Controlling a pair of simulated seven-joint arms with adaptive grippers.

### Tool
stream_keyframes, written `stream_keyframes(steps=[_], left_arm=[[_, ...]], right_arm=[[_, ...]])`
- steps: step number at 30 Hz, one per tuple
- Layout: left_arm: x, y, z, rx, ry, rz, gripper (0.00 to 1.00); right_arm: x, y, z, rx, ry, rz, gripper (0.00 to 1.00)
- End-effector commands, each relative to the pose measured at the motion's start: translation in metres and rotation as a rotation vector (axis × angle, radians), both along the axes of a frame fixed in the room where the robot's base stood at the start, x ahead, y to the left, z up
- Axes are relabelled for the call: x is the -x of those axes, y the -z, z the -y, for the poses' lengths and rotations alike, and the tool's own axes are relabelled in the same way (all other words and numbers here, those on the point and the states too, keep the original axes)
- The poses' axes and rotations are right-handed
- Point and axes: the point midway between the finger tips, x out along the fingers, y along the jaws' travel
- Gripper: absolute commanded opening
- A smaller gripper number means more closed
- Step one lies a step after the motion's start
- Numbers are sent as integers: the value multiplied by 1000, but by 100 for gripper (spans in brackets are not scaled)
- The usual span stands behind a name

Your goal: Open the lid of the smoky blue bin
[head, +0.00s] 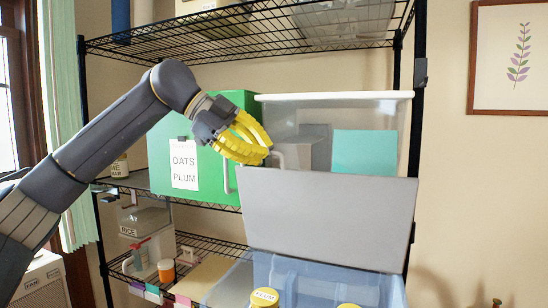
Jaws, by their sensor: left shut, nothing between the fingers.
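The smoky blue bin (378,286) is at the bottom centre of the head view, see-through and cut off by the lower edge. Its lid looks to be the flat grey panel (328,218), which stands raised at the back of the bin, so the bin's top is open. My left gripper (262,154), with yellow fingers, is shut and empty just above the panel's upper left corner. I cannot tell whether the fingertips touch the panel. A yellow-capped jar marked PLUM (265,297) and another yellow cap (348,305) show inside the bin. My right gripper is not in view.
A black wire shelf rack (240,42) stands behind. On its middle shelf are a green box marked OATS PLUM (234,115) and a clear, white-rimmed bin (388,106), close behind the gripper and panel. Smaller containers sit lower left. The right side is open wall.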

Motion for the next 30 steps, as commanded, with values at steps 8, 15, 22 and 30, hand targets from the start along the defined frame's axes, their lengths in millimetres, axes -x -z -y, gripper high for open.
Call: stream_keyframes(steps=[8,15,22,30], left_arm=[[-3,2,-3,-4,-7,-3,0],[-3,3,-2,-4,-7,-3,8],[-2,2,-2,-3,-6,-2,32],[-2,0,-4,-2,-5,0,32]], right_arm=[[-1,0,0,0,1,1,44],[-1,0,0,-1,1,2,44],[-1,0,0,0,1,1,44],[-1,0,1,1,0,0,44]])
